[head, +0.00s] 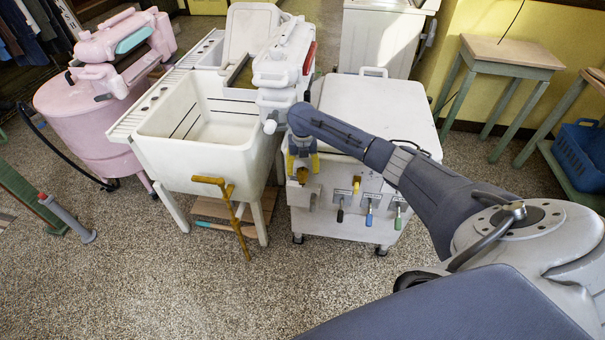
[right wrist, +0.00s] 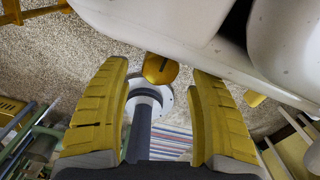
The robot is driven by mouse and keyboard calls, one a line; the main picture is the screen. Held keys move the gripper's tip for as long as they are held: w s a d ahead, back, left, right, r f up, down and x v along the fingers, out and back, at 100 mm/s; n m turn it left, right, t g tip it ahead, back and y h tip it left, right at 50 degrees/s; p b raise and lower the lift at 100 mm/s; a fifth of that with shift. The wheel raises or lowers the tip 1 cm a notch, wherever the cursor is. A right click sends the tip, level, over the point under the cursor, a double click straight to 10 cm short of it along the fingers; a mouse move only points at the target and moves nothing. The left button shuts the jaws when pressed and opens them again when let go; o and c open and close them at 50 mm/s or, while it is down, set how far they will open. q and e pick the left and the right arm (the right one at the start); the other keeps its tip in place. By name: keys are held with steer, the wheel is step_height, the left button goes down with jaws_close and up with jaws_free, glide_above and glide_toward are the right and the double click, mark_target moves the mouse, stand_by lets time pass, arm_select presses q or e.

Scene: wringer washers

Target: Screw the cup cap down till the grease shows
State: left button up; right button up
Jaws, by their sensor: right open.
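My right gripper (head: 303,163) is at the front left of the white square cabinet. Its yellow fingers are open, and they also show in the right wrist view (right wrist: 162,75). A brass domed cap (right wrist: 160,69) sits between the fingertips, with gaps visible on both sides. In the head view the brass cap (head: 302,175) shows just below the fingers, at the cabinet's front. Its threads and any grease cannot be made out. My left gripper is not in view.
The white cabinet (head: 385,100) has several coloured levers on its front, right of the gripper. A pink washer (head: 85,120) is farther left. Floor in front is clear.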

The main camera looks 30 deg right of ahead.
steer(key=shift+f, duration=1.35)
steer(key=shift+c, duration=0.4)
steer(key=c, duration=1.2)
